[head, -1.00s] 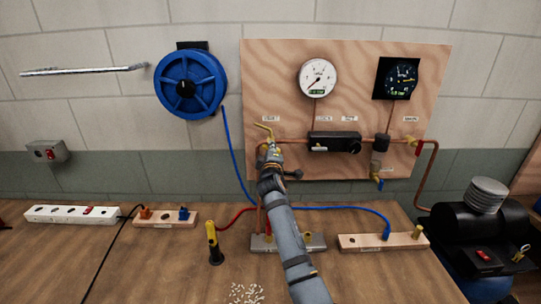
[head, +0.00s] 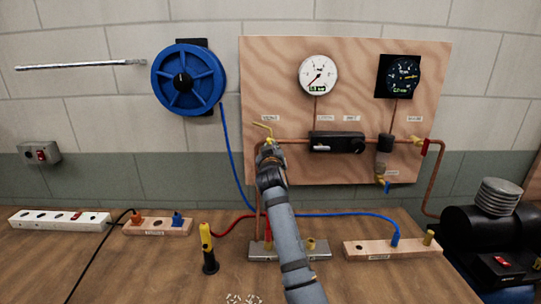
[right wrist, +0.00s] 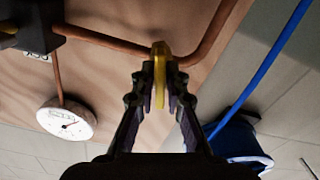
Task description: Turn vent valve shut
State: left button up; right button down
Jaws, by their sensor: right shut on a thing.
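A yellow valve lever (head: 264,131) sits at the left end of the copper pipe on the plywood panel. Its bent end sticks up and to the left above my right gripper (head: 268,150). In the right wrist view, my right gripper (right wrist: 162,85) is shut on the yellow lever (right wrist: 160,58), with a finger on each side of it. The small label above the lever is too blurred to read. The wrist hides the valve body in the head view. My left gripper is in neither view.
The panel (head: 275,75) also carries a white gauge (head: 318,75), a dark gauge (head: 402,75), a black regulator (head: 336,142) and a red-handled valve (head: 425,147). A blue hose reel (head: 190,80) hangs left. Sockets and a yellow-handled tool (head: 207,245) are on the bench.

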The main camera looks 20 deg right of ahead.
jog(key=shift+m+b, duration=0.85)
jog(key=shift+m, duration=0.75)
jog(key=c, duration=1.4)
grip_release()
jog(key=shift+w+f, duration=0.1)
jog(key=shift+w, duration=0.05)
jog(key=shift+c, duration=0.2)
jog(key=shift+r, duration=0.2)
notch_tip(320, 180, up, 10)
jog(key=shift+f, duration=0.15)
